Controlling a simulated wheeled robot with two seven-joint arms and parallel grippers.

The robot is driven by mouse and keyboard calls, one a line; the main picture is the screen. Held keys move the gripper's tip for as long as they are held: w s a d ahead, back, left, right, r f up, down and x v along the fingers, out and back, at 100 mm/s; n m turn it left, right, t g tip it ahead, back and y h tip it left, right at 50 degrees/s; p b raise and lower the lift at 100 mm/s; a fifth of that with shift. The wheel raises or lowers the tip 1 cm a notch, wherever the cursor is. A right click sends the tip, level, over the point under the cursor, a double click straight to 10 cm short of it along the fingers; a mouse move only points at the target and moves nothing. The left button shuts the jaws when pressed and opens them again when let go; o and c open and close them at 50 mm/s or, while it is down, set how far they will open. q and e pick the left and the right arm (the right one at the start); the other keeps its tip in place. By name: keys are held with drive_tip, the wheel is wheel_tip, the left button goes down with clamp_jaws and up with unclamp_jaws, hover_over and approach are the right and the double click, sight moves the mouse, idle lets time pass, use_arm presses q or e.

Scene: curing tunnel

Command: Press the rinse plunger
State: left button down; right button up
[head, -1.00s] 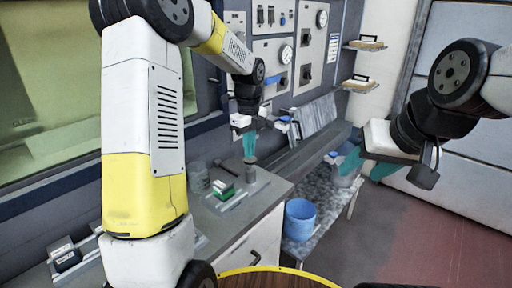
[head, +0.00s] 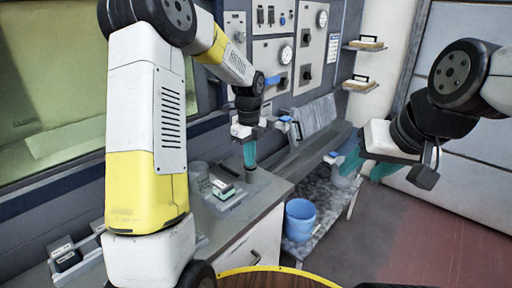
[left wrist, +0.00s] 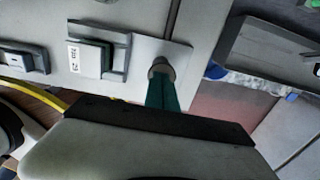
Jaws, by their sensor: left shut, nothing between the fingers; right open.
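The rinse plunger is most likely the short grey round post (head: 250,175) near the right end of the grey counter; it also shows in the left wrist view (left wrist: 161,66). My left gripper (head: 249,162) is shut and empty, its teal fingers pointing down onto the top of the post. The fingertips (left wrist: 162,82) meet or nearly meet the post; I cannot tell if they touch or how far it is pushed in. My right gripper (head: 364,166) is open and empty, out over the right side, away from the counter.
A blue bucket (head: 300,217) sits on a lower bench to the right. A control panel (head: 282,55) with gauges is on the wall behind.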

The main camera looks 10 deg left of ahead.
use_arm(q)
drive_tip(key=shift+s+f, duration=0.15)
wheel_tip(320, 180, up, 8)
idle(0.4)
idle(0.6)
wheel_tip(320, 180, up, 9)
drive_tip(key=shift+d, duration=0.15)
drive_tip(key=shift+f, duration=0.15)
wheel_tip(320, 180, down, 14)
drive_tip(key=shift+r, duration=0.1)
idle(0.4)
